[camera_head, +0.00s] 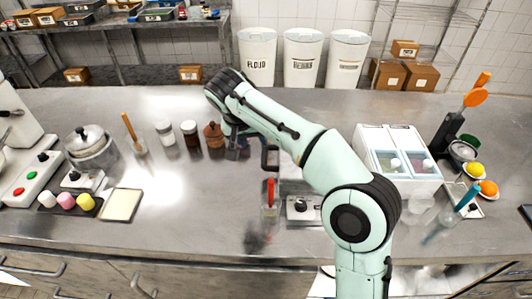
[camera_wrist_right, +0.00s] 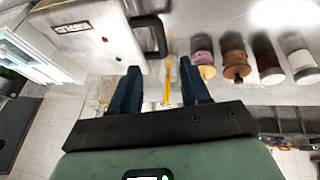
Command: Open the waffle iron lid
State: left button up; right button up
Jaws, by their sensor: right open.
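The waffle iron, a steel box with a control knob (camera_head: 303,207), stands at the middle of the counter, mostly hidden behind my right arm in the head view. Its metal body (camera_wrist_right: 85,40) with a label fills the upper left of the right wrist view. A black loop handle (camera_head: 270,158) sticks out from its left side and also shows in the wrist view (camera_wrist_right: 150,36). The lid looks down, though much is hidden. My right gripper (camera_wrist_right: 159,69) is open and empty, beside the handle and apart from it in the picture. My left gripper is not in view.
Several jars (camera_head: 190,134) stand left of the right gripper. A clear container with a red-handled tool (camera_head: 270,195) stands at the iron's front left. A white two-bin unit (camera_head: 398,165) stands right.

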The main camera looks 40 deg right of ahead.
aim_at(264, 159)
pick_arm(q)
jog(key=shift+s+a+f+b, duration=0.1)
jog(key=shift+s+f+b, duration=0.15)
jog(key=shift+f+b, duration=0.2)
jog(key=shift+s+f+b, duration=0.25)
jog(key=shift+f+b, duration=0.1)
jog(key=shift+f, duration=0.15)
pick_arm(e)
jog(key=x, duration=1.2)
jog(key=shift+d+f, duration=0.1)
jog(key=shift+f, duration=0.25)
grip_shut()
